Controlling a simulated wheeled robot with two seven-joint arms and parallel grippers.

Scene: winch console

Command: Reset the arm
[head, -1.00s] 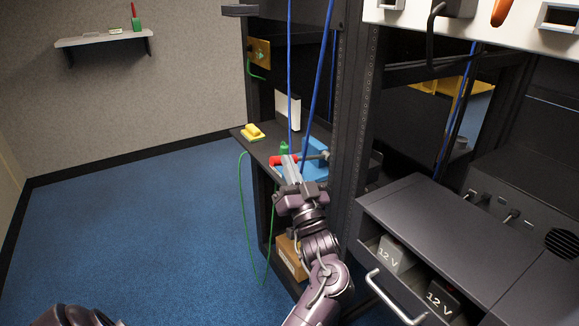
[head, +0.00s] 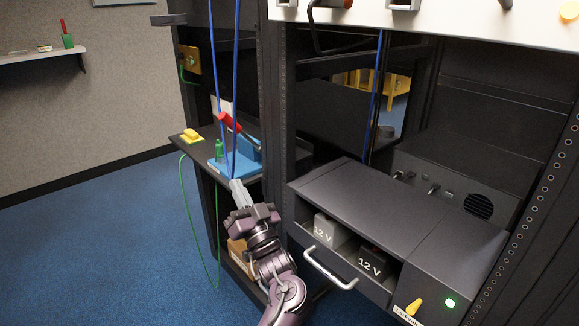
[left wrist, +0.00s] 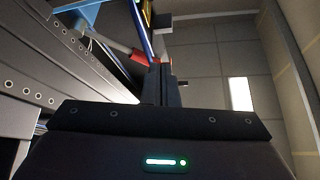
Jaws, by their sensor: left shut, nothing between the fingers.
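The arm is a metal lever with a red handle (head: 228,121) on a blue base (head: 228,166), on the dark shelf at the left. It slants up to the left from its pivot at the base's right side. My left gripper (head: 237,186) is in front of the base, below the handle, apart from it. Its light fingers are shut and empty. In the left wrist view its dark fingers (left wrist: 161,84) are together, with a red piece, likely the handle, (left wrist: 140,56) just beyond. My right gripper is out of view.
Blue ropes (head: 235,90) hang close to the gripper and base. A green bottle-like object (head: 219,150) and a yellow block (head: 189,136) share the shelf.

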